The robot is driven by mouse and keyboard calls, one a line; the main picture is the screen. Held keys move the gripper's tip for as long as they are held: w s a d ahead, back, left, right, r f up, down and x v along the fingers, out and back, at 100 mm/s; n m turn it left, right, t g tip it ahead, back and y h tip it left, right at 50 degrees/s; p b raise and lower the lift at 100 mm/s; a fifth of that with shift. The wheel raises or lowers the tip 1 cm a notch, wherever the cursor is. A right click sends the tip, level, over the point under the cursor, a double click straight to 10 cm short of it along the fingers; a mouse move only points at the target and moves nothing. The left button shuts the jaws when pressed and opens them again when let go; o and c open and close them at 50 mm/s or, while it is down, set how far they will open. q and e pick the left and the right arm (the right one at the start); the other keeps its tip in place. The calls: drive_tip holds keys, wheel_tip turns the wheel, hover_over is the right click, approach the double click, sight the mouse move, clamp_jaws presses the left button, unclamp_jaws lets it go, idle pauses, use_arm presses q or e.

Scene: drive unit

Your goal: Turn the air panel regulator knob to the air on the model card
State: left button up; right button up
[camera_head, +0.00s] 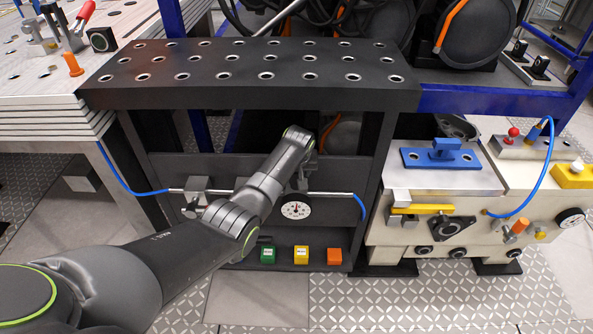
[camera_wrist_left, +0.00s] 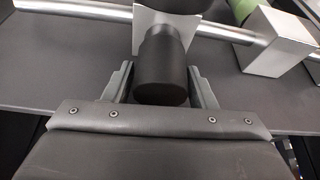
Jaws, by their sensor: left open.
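The air panel (camera_head: 345,172) is a dark plate under the black perforated table, with a metal pipe and a round white gauge (camera_head: 296,209). My left arm reaches to it from the left; its gripper end is at the pipe, just above the gauge, mostly hidden by the wrist in the head view. In the left wrist view, the black cylindrical regulator knob (camera_wrist_left: 161,68) stands out from a silver block. The open fingers of my left gripper (camera_wrist_left: 160,80) are on either side of it, with gaps visible. I cannot make out a model card. My right gripper is not in view.
Green (camera_head: 267,253), yellow (camera_head: 301,255) and orange (camera_head: 334,256) blocks sit on the ledge below the panel. The perforated tabletop (camera_head: 245,95) overhangs the panel. A blue hose (camera_head: 360,206) leaves the pipe's right end. A white fixture block (camera_head: 435,185) stands to the right.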

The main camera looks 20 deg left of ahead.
use_arm(q)
drive_tip(key=shift+r, duration=0.15)
drive_tip(key=shift+s+r, duration=0.1)
drive_tip(key=shift+r, duration=0.1)
drive_tip(key=p+v, duration=0.2)
drive_tip(key=v, duration=0.2)
drive_tip(key=shift+s+d+r, duration=0.1)
drive_tip(key=shift+d+r, duration=0.05)
drive_tip(key=shift+r, duration=0.2)
drive_tip(key=p+v, duration=0.1)
drive_tip(key=v, duration=1.1)
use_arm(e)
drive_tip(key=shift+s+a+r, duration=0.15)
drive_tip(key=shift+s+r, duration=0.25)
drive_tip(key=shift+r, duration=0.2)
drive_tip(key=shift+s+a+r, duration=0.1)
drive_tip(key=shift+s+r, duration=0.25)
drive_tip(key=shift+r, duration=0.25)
